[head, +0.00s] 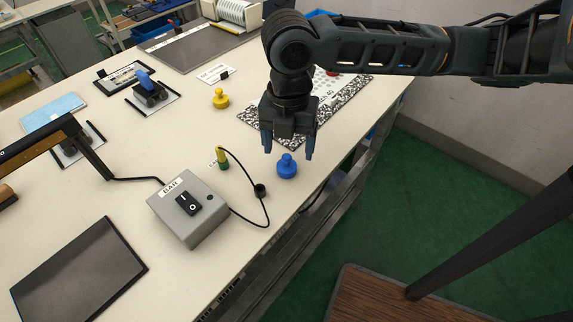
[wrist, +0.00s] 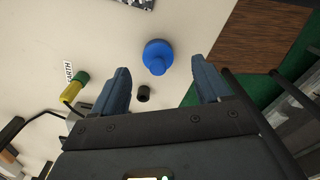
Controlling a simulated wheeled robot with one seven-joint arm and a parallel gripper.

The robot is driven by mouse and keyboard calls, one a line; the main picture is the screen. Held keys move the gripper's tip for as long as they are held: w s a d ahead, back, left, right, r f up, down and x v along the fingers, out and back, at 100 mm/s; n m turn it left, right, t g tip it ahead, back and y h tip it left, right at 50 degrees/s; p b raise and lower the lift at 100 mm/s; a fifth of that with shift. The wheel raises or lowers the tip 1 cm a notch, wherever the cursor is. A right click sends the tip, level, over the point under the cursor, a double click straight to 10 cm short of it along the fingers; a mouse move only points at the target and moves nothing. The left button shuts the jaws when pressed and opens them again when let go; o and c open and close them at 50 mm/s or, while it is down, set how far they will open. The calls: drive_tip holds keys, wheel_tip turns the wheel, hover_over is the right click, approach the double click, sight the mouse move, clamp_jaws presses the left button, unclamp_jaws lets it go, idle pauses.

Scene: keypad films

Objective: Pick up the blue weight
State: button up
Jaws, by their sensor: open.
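The blue weight (head: 287,167) stands upright on the cream table near its right edge. It has a round body with a smaller knob on top. My gripper (head: 288,150) is open and points down just above and behind the weight in the head view. Nothing is held. The wrist view shows a clear gap between the weight and the fingertips.
A grey switch box (head: 188,210) and a yellow-green plug (head: 222,158) with a black cable stand left of the weight. A small black cap (head: 260,190) is close by. A yellow weight (head: 220,98) and a speckled board (head: 335,105) are farther back. The table edge is near on the right.

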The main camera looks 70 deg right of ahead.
sight(287, 156)
wheel_tip(287, 156, down, 5)
drive_tip(key=shift+w+a+f, duration=0.1)
drive_tip(key=shift+w+a, duration=0.05)
drive_tip(key=c, duration=1.3)
